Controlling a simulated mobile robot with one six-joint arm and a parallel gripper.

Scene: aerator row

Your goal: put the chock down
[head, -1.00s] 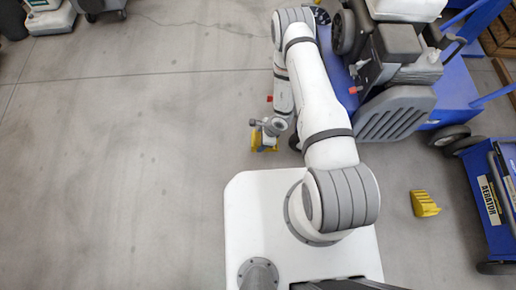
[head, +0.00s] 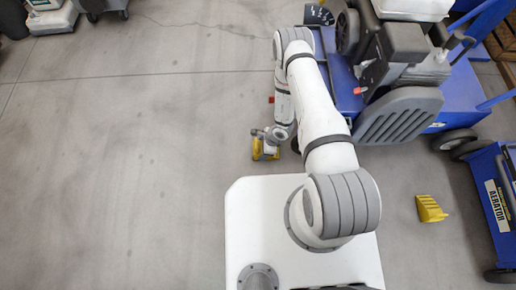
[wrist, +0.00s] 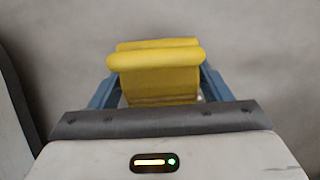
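A yellow chock (wrist: 160,80) sits between the two blue fingers of my gripper (wrist: 158,92) in the wrist view, with a finger close against each side. In the head view my gripper (head: 266,145) points down beside the blue machine, and the yellow chock (head: 265,152) shows just under it, close to the floor. My gripper looks shut on the chock. Whether its underside touches the floor cannot be told.
A second yellow chock (head: 430,208) lies on the floor at the right. The blue aerator (head: 400,110) stands beside my arm, and another aerator (head: 495,200) is at the right edge. The concrete floor (head: 120,170) at the left is clear.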

